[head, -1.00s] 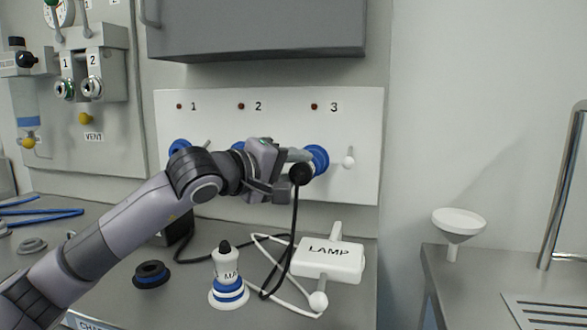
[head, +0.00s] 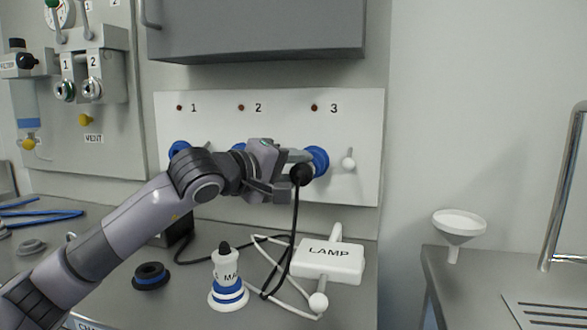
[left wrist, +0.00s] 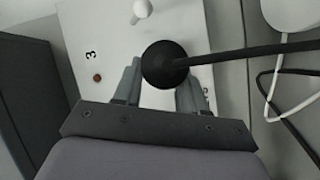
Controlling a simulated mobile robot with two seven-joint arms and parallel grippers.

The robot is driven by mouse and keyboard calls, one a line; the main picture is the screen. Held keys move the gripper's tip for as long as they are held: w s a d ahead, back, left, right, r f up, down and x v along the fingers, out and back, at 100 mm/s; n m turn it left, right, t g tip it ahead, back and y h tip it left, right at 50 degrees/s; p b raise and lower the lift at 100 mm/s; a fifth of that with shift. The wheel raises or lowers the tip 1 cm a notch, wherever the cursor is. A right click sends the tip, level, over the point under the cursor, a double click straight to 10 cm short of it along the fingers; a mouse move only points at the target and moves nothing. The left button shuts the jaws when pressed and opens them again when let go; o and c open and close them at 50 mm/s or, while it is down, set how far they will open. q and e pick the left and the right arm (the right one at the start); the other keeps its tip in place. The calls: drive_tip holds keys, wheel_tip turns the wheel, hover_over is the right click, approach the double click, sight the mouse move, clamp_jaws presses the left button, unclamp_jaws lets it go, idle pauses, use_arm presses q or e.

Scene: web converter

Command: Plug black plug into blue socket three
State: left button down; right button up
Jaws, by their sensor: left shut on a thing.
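The black plug (head: 301,174) with its black cable is in my left gripper (head: 296,160), right beside blue socket three (head: 317,160) on the white panel (head: 270,108). In the left wrist view the black plug (left wrist: 166,64) sits between the two fingers of my left gripper (left wrist: 158,85), and its cable runs off to the right. The wrist view does not show the blue ring of the socket. I cannot tell whether the plug touches or enters the socket. My right gripper is not in view.
Blue sockets one (head: 179,149) and two (head: 238,147) are on the panel to the left, partly behind my arm. A white lamp box (head: 328,260), a white and blue stand (head: 228,280) and a black and blue ring (head: 151,276) are on the bench. A grey cabinet (head: 255,28) hangs above.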

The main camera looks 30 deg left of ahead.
use_arm(q)
drive_tip(key=shift+w+a+r+p, duration=0.1)
drive_tip(key=shift+w+a+p, duration=0.15)
drive_tip(key=shift+w, duration=0.45)
drive_tip(key=shift+w+a+p, duration=0.15)
drive_tip(key=shift+w+p, duration=0.05)
drive_tip(key=shift+w, duration=0.5)
idle(0.5)
drive_tip(key=c, duration=0.5)
unclamp_jaws()
drive_tip(key=shift+c, duration=0.2)
drive_tip(key=b+v, duration=0.1)
drive_tip(key=v, duration=0.6)
